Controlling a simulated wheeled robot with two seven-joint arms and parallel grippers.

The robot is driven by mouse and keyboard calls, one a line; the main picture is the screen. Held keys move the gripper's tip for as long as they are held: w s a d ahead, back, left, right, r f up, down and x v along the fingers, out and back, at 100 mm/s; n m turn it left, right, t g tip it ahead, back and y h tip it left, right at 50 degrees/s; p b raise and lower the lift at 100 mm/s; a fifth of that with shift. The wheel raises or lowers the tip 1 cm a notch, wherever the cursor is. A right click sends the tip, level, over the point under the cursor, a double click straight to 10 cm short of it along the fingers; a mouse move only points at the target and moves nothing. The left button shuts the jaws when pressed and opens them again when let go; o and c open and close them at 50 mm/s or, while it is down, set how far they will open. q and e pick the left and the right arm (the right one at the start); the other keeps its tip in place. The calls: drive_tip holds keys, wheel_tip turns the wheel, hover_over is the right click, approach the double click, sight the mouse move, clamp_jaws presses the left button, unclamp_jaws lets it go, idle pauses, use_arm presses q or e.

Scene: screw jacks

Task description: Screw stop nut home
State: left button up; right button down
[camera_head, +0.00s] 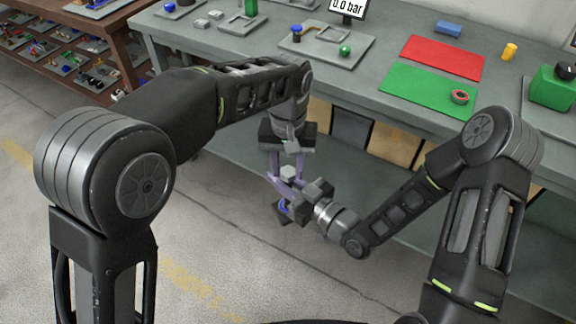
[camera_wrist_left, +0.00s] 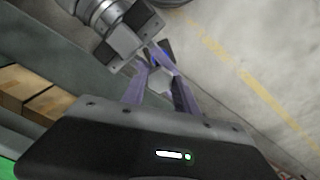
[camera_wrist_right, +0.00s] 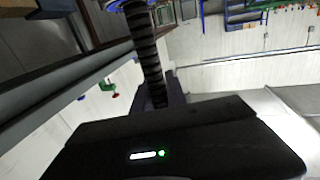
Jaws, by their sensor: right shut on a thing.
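My two grippers meet in the air in front of the workbench. My right gripper (camera_head: 300,190) is shut on a dark threaded screw (camera_wrist_right: 148,55). A blue part (camera_wrist_right: 125,4) shows at the screw's upper end in the right wrist view, and blue shows beside the grippers in the head view (camera_head: 284,207). My left gripper (camera_head: 287,180) comes down from above. Its purple fingers stand apart on either side of a small grey block-like piece (camera_wrist_left: 160,79), probably the stop nut; it also shows in the head view (camera_head: 288,172). Contact between fingers and piece is unclear.
The workbench (camera_head: 395,112) holds a red mat (camera_head: 442,57), a green mat (camera_head: 425,90) with a red-rimmed ring (camera_head: 459,97), a green block (camera_head: 553,88), a yellow cylinder (camera_head: 509,51) and a grey fixture plate (camera_head: 320,50). A shelf with small parts (camera_head: 80,55) stands at left.

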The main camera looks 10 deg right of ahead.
use_arm(q)
drive_tip(key=o, duration=0.4)
drive_tip(key=shift+o, duration=0.2)
wheel_tip(320, 180, up, 8)
drive_tip(key=shift+f, duration=0.25)
idle(0.4)
